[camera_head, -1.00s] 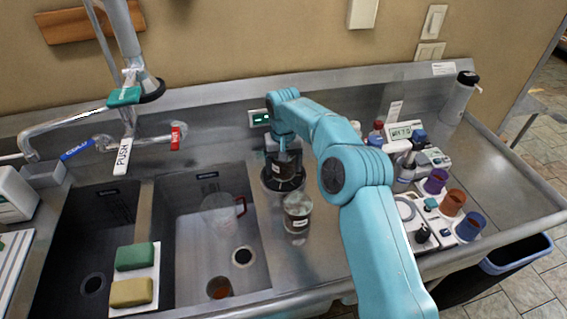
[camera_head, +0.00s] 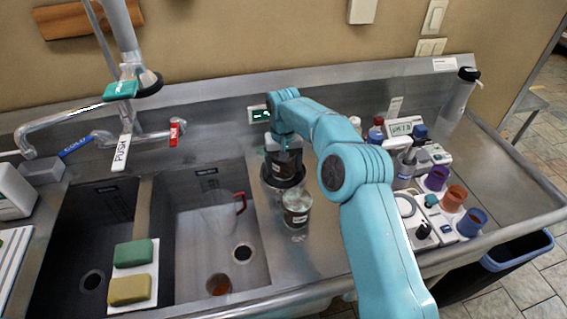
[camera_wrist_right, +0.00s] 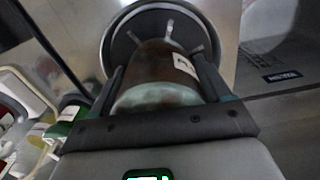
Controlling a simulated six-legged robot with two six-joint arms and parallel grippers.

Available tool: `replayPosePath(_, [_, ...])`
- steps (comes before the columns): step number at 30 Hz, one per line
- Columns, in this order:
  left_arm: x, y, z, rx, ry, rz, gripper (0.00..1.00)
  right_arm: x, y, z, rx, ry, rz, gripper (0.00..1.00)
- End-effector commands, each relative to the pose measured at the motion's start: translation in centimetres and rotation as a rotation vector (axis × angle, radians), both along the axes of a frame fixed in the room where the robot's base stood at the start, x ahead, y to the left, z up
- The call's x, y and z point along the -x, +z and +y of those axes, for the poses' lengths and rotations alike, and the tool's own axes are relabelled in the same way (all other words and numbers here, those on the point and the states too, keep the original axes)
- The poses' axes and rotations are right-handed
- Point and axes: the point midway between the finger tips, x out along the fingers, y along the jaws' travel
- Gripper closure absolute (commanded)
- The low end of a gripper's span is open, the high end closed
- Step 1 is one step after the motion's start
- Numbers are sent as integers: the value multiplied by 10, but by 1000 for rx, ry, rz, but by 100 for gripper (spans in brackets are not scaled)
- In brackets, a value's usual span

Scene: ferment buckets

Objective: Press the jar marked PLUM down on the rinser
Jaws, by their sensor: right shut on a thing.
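The jar also shows in the right wrist view (camera_wrist_right: 155,75), between the two fingers (camera_wrist_right: 160,88). The rinser (camera_head: 270,184) is a round dark dish in the counter, directly below the jar. In the right wrist view the rinser (camera_wrist_right: 117,45) shows its rim and pale spokes around the jar's far end. Whether the jar touches the spokes I cannot tell. My left gripper is out of view.
A second labelled clear jar (camera_head: 297,211) stands just in front of the rinser. A sink basin with a clear jug (camera_head: 218,212) lies to the left. Several cups, bottles and instruments crowd the counter right of my arm.

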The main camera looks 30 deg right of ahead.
Motion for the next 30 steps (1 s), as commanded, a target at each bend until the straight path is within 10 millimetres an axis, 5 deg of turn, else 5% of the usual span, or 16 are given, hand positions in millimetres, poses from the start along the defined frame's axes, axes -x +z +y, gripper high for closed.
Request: replayPosePath(30, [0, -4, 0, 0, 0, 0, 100, 0, -9, 0, 0, 0, 1, 60])
